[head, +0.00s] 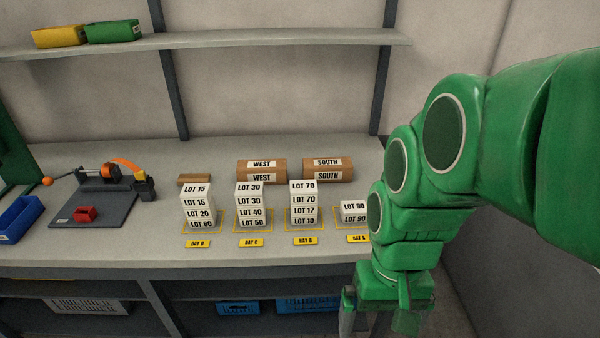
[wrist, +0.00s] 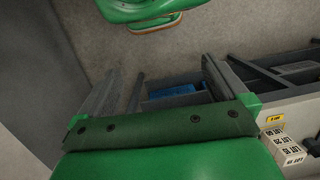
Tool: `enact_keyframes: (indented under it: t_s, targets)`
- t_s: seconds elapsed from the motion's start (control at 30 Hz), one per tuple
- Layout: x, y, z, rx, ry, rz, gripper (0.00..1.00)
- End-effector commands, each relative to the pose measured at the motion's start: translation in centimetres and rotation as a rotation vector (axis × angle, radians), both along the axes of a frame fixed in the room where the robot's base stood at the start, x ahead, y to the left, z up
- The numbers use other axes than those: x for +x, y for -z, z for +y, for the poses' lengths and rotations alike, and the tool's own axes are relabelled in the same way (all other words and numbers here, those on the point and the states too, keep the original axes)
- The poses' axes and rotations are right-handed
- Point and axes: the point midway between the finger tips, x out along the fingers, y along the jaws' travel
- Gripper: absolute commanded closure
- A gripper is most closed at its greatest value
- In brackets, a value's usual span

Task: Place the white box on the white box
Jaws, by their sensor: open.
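White boxes with LOT labels stand in stacks on the grey bench in the head view. The bay D stack (head: 198,206) has LOT 15 on top, the bay C stack (head: 250,204) LOT 30, and the bay B stack (head: 304,203) LOT 70. The bay A stack (head: 354,212) is two LOT 90 boxes, low and close to my arm. My gripper (head: 376,318) is in front of the bench's right end, open and empty, apart from every box. In the wrist view my open gripper (wrist: 158,75) has its fingers wide apart; white boxes (wrist: 284,148) show at the right edge.
Brown WEST boxes (head: 262,171) and SOUTH boxes (head: 328,169) lie behind the stacks. A dark plate (head: 95,205) with a red part and a blue bin (head: 18,218) are at the left. A shelf (head: 230,44) hangs above. Blue crates (head: 308,306) sit below the bench.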

Motion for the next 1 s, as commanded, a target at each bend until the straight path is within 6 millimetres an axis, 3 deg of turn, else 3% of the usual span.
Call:
enact_keyframes:
  t_s: [0.37,0.77,1.0]
  targets:
    - [-1.6,0.3,-1.7,-0.053,-0.037,-0.034,0.00]
    - [3.8,1.5,-0.8,-0.044,-0.047,-0.150,0.00]
    - [9.0,2.7,0.0,-0.039,-0.055,-0.264,0.00]
